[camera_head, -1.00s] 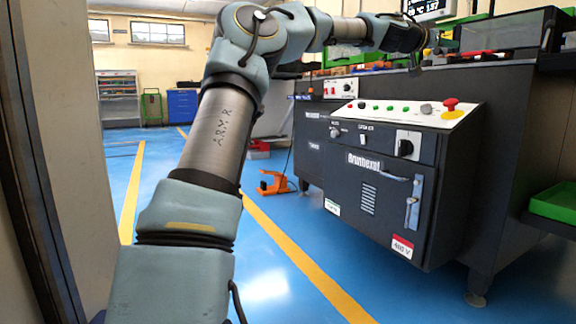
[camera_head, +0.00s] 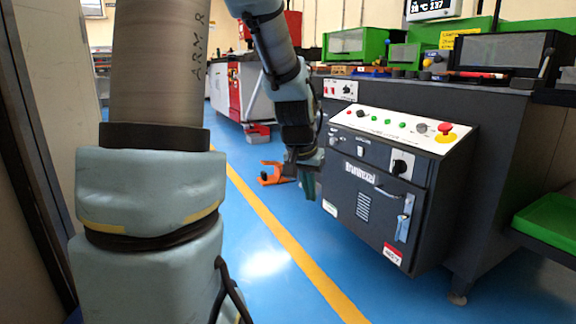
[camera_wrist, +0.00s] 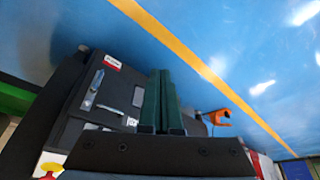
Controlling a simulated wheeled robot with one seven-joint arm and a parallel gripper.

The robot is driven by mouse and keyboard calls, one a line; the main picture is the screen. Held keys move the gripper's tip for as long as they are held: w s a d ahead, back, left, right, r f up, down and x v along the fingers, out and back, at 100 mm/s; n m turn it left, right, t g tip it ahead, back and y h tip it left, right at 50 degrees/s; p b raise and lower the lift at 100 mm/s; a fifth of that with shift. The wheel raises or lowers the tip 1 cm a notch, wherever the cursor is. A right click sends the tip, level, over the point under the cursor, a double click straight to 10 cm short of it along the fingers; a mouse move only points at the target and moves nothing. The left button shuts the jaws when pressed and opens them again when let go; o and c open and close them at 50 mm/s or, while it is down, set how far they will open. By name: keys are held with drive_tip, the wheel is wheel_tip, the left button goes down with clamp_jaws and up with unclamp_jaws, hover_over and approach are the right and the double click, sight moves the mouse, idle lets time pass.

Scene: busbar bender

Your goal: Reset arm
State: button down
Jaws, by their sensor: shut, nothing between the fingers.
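My arm rises at the left of the head view and folds down again near the middle. My gripper (camera_head: 309,184) hangs low, pointing down, in front of the left side of the dark control cabinet (camera_head: 375,190). In the wrist view my gripper (camera_wrist: 161,98) shows two dark green fingers lying side by side, shut and empty. The control cabinet also shows in the wrist view (camera_wrist: 72,120), to the left of the fingers.
The sloped panel (camera_head: 400,128) carries buttons and a red emergency stop (camera_head: 444,128). An orange foot pedal (camera_head: 272,174) sits on the blue floor behind my gripper. A green tray (camera_head: 548,214) is at the right. The floor by the yellow line (camera_head: 285,240) is clear.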

drive_tip(key=s+a+n+g+y+p, duration=0.2)
drive_tip(key=s+a+n+p, duration=0.2)
drive_tip(key=s+a, duration=0.85)
wheel_tip(320, 180, up, 38)
drive_tip(key=p, duration=3.7)
drive_tip(key=shift+w+d, duration=0.2)
drive_tip(key=shift+d, duration=0.1)
drive_tip(key=shift+f, duration=0.15)
